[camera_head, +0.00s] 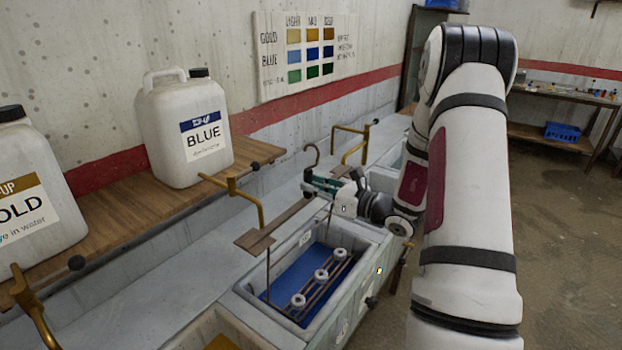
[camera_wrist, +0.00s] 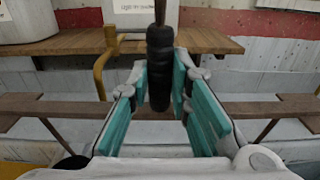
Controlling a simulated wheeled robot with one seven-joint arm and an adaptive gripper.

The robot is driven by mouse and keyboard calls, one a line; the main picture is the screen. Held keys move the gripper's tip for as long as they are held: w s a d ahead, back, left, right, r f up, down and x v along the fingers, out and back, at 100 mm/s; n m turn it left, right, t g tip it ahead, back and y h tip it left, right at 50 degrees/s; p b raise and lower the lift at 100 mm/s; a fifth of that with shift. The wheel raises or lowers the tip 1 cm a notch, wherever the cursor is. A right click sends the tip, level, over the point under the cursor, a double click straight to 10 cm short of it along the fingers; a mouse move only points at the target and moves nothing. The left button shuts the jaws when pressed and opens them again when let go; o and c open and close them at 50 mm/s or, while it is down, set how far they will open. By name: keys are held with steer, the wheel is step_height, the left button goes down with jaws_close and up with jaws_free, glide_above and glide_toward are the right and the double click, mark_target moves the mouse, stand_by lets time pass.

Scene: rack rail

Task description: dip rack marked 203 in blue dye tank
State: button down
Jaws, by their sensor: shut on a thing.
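My gripper (camera_head: 326,184) is above the far side of the blue dye tank (camera_head: 262,311). In the wrist view its teal-padded fingers (camera_wrist: 160,92) are shut on the black grip (camera_wrist: 160,62) of a rack handle. The handle's hook (camera_head: 312,152) shows above the gripper. The rack's brown crossbar (camera_head: 276,224) spans above the tank, with thin rods running down to a lower frame. Several pale round pieces (camera_head: 321,275) sit on that frame, inside the tank's walls over the blue dye (camera_head: 290,270). I cannot tell how deep they are. The rack's number is not readable.
A jug labelled BLUE (camera_head: 185,128) and a gold-labelled jug (camera_head: 35,190) stand on a wooden shelf (camera_head: 120,200) behind the tanks. Brass taps (camera_head: 240,193) project near the tanks. Another tank (camera_head: 215,335) lies at the front left. Open floor (camera_head: 560,220) is at right.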

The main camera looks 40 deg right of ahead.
step_height(320, 180, down, 11)
steer(key=b, duration=0.6)
steer(key=shift+r, duration=0.15)
stand_by(3.1)
